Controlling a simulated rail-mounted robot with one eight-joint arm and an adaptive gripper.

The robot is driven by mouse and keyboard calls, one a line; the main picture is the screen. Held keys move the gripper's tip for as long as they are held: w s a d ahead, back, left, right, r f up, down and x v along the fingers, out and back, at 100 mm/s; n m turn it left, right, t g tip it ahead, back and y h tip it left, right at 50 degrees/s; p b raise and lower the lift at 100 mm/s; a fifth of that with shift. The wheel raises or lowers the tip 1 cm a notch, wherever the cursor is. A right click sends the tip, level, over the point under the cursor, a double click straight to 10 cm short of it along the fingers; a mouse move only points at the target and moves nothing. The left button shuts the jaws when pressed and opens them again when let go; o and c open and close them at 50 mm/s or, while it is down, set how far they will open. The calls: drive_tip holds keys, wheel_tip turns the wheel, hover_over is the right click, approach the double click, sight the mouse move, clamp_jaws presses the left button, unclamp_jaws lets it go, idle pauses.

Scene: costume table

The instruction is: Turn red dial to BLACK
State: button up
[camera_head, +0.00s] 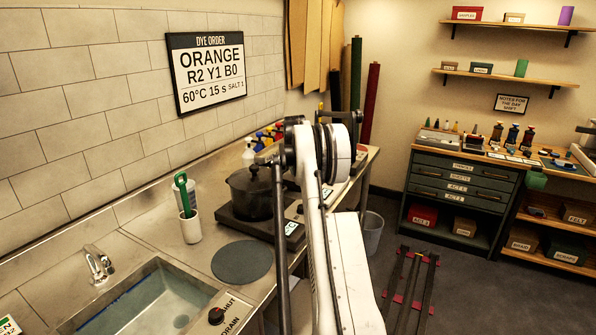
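I cannot make out a dial marked BLACK. The nearest thing to a dial is a dark round knob (216,315) with a small red mark, on the sink's front edge, labelled SHUT and DRAIN. My white arm (345,265) rises through the middle of the view and hides part of the counter behind it. I cannot make out my gripper's fingers in this view.
A dark pot (250,195) stands on a hot plate (234,225), with a dark round mat (242,262) in front. A white cup (190,227) holds a green-handled tool. Small coloured bottles (268,137) stand behind. A drawer cabinet (462,188) stands at right.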

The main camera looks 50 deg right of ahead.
drive_tip(key=o, duration=0.3)
drive_tip(key=shift+r, duration=0.1)
drive_tip(key=v, duration=1.1)
drive_tip(key=shift+a+r, duration=0.15)
drive_tip(key=shift+r, duration=0.25)
